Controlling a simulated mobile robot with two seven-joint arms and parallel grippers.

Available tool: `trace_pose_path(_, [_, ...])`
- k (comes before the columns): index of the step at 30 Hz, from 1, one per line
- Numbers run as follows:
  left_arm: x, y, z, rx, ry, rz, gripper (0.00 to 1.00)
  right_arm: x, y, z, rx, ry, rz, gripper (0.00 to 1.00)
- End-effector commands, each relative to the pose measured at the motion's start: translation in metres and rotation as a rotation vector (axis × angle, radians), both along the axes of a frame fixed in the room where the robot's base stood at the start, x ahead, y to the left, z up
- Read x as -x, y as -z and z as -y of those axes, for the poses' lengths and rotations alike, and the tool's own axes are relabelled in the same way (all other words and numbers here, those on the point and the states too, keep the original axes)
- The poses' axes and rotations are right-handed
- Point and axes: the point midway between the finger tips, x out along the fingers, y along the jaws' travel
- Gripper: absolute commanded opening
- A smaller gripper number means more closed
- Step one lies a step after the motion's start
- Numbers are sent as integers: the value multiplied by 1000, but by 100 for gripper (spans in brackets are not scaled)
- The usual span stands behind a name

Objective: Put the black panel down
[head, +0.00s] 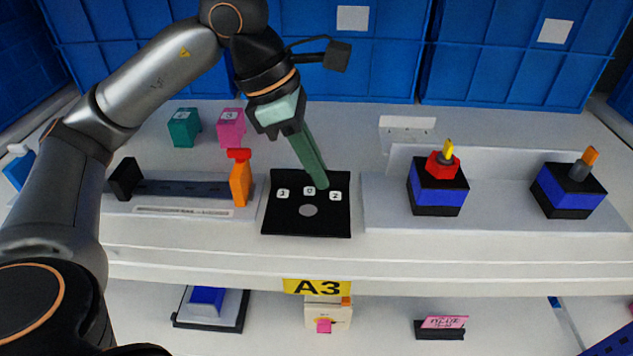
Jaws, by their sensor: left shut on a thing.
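The black panel (331,222) is a flat dark square with small white number labels and a grey round disc. It lies flat or nearly flat at the middle of the upper shelf, near its front edge; I cannot tell whether it rests fully on the surface. My left gripper (321,186) comes down from above with long green fingers. Its fingers are shut on the panel, their tips reaching its back part beside the labels. The exact grip point is hidden by the fingers. My right gripper is not in view.
Left of the panel is a dark slide fixture (185,188) with an orange handle (240,185). Right of it, a red-topped switch box (437,188) and an orange-tipped switch box (567,190) stand on the white shelf (400,245). Teal (184,127) and pink (231,127) blocks stand behind.

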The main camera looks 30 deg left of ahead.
Motion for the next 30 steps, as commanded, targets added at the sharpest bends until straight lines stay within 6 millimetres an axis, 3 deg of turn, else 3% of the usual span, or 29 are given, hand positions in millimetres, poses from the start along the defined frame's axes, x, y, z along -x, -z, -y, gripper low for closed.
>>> trace_pose_path(5, [1, 26, 0, -1, -1, -2, 0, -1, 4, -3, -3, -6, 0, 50])
trace_pose_path(16, [0, 32, 0, 1, -1, 0, 0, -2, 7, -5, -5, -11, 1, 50])
trace_pose_path(17, [0, 32, 0, 0, -1, 0, 11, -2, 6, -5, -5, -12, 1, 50])
trace_pose_path(24, [0, 30, 0, 0, -1, 0, 38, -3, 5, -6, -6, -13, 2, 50])
trace_pose_path(30, [0, 30, 0, 0, -1, 0, 40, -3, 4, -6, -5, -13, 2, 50])
